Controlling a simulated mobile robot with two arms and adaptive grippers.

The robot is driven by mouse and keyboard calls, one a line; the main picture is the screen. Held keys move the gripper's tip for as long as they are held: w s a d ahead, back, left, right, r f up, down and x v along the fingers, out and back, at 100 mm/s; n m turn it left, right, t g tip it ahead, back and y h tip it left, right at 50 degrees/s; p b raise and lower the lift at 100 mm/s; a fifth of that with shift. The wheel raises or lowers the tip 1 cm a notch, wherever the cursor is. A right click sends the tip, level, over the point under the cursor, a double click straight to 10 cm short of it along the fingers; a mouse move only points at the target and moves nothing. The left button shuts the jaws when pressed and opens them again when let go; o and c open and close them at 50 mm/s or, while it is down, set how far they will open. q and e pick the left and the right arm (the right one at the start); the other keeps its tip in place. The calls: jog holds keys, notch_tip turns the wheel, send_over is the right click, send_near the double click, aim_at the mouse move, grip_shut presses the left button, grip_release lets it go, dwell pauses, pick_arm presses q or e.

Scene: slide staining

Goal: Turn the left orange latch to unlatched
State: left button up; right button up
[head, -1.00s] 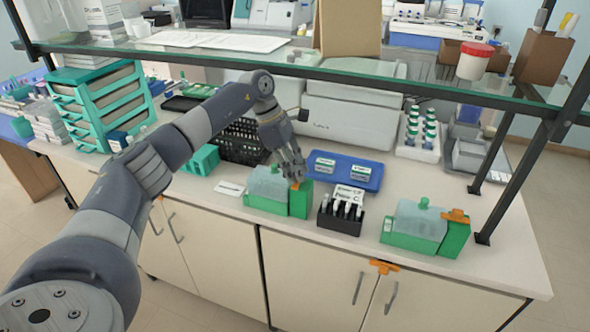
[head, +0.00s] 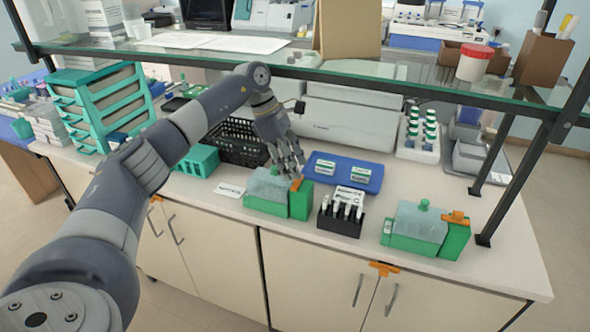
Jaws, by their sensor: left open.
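The left green staining box (head: 267,202) stands near the front edge of the bench, with a clear grey-blue lid. Its orange latch (head: 297,184) sits on top at the right end and looks turned at an angle. My left gripper (head: 288,170) is open just above and behind the box, close to the latch. I cannot tell whether a finger touches the latch. The right green box (head: 413,240) has its own orange latch (head: 456,217), lying crosswise. My right gripper is not in view.
A black rack of white-capped tubes (head: 341,220) stands between the boxes. A blue tray (head: 345,167) lies behind it. A glass shelf (head: 400,75) with a dark front rail crosses above the bench. A black basket (head: 236,143) stands behind left.

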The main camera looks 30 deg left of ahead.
pick_arm(q)
jog(key=v, duration=0.9)
jog(key=shift+r, duration=0.3)
jog(key=shift+a, duration=0.15)
